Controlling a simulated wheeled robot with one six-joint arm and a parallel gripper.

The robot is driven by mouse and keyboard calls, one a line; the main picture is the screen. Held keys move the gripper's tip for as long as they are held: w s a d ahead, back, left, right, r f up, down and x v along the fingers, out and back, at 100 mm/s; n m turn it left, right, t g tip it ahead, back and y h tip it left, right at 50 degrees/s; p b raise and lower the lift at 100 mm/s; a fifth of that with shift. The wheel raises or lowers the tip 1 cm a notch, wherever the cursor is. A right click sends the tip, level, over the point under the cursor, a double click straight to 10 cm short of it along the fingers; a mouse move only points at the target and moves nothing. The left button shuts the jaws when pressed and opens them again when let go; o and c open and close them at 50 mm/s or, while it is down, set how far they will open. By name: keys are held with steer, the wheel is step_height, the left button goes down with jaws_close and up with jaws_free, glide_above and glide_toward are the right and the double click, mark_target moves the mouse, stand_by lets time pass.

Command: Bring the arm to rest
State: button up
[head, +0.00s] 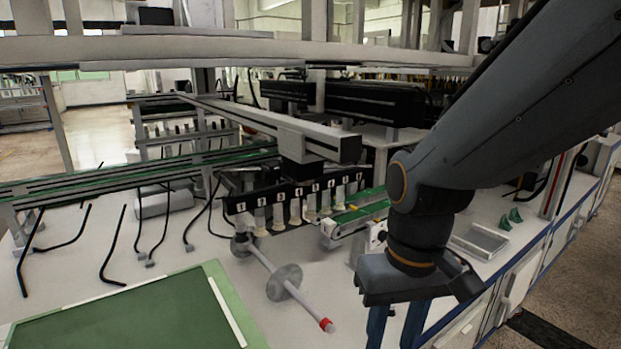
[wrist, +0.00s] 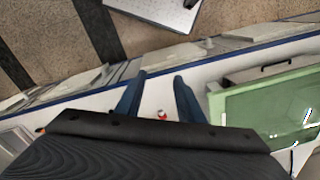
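My gripper (head: 394,332) hangs at the lower right of the head view, with its two blue fingers pointing down and spread apart. It is over the front edge of the white workbench (head: 170,262). In the wrist view my gripper (wrist: 157,92) also shows open, with nothing between the fingers. My arm comes in from the upper right and bends down at the wrist.
A spool rod (head: 262,262) with grey discs and a red tip lies left of my gripper. A green board (head: 130,315) lies at the front left. A gantry with numbered nozzles (head: 300,197) stands behind. A grey tray (head: 480,241) and green parts (head: 511,219) lie to the right.

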steer(key=d+r+m+p, duration=0.2)
steer(key=d+r+p, duration=0.4)
steer(key=p, duration=0.6)
steer(key=shift+s+d+r+h, duration=0.15)
steer(key=shift+d+r+h, duration=0.15)
steer(key=shift+d, duration=0.3)
